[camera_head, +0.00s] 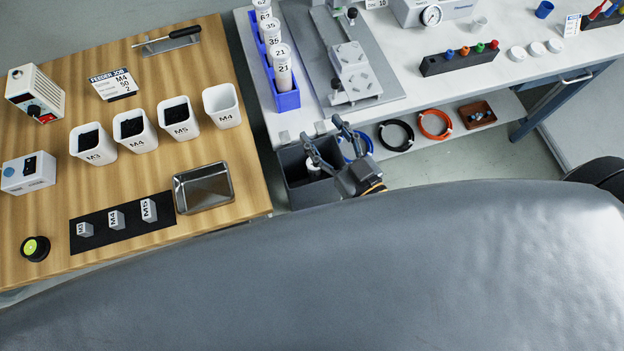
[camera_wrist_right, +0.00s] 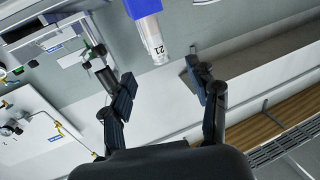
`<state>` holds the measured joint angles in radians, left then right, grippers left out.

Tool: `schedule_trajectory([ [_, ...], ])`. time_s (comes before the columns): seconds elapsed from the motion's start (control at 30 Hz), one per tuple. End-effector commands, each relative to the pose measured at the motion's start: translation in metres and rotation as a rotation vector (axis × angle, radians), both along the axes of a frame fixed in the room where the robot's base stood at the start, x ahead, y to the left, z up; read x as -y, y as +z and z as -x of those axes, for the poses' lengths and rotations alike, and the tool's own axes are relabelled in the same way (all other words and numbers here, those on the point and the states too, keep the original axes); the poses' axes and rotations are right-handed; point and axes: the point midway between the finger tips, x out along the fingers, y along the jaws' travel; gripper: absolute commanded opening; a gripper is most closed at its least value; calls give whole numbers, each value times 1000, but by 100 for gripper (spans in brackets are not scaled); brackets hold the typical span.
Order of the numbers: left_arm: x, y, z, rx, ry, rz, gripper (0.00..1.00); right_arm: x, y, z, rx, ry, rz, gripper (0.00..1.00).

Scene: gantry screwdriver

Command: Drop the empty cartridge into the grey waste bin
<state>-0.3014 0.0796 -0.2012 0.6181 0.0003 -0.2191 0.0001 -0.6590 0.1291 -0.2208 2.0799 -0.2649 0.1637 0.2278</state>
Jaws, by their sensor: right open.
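The grey waste bin (camera_head: 296,189) stands on the floor in the gap between the wooden table and the white bench. A pale cylinder (camera_head: 313,174), which looks like the cartridge, shows inside the bin's outline, below my fingers. Its depth in the bin is hard to judge. My right gripper (camera_head: 324,133) is over the bin's right side, open, with its fingers spread and nothing held between them. Its open fingers also show in the right wrist view (camera_wrist_right: 165,80). There, a white tube labelled 21 (camera_wrist_right: 152,38) appears beyond the fingers. My left gripper is not in view.
A blue rack (camera_head: 288,101) with several labelled cartridges stands on the white bench, near the gripper. A metal fixture (camera_head: 355,78) is beside it. The wooden table (camera_head: 235,150) at left holds feeder cups and a metal tray (camera_head: 203,187). Coiled cables lie on the lower shelf.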

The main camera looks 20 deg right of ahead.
Motion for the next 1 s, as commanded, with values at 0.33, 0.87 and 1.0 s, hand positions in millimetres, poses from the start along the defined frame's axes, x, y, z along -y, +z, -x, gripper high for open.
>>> schedule_trajectory([
  [0.33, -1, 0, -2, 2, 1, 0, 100, 20, -1, 66, -5, 0, 1, 60],
  [0.87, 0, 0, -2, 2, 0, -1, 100, 30, 1, 98, 2, 0, 0, 60],
  [1.0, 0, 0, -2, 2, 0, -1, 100, 30, 1, 97, 2, 1, 0, 60],
])
